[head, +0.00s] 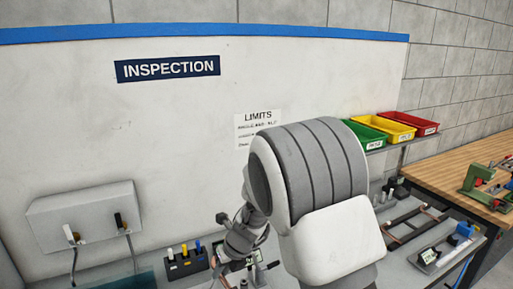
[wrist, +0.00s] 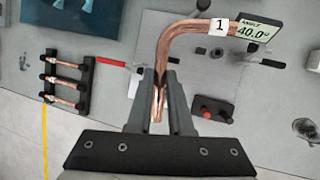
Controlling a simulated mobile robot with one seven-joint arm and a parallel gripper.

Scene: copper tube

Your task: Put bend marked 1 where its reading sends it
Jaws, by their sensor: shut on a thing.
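The copper bend (wrist: 182,30) carries a white tag marked 1. My gripper (wrist: 160,82) is shut on its lower leg, between the two grey fingers, in the wrist view. The bend's upper leg runs right to a small display (wrist: 256,32) that reads ANGLE 40.0°. I cannot tell whether the bend touches the gauge behind it. In the head view, the LIMITS sheet (head: 259,127) hangs on the white board; its small lines are unreadable. The green bin (head: 364,134), yellow bin (head: 392,127) and red bin (head: 414,121) stand on a shelf at right, with labels too small to read.
In the wrist view, a black rack (wrist: 67,84) with several copper pieces lies at left. A black block with red knobs (wrist: 211,109) is at right. In the head view, my arm hides the bench middle. A wooden bench (head: 465,169) with tools stands at far right.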

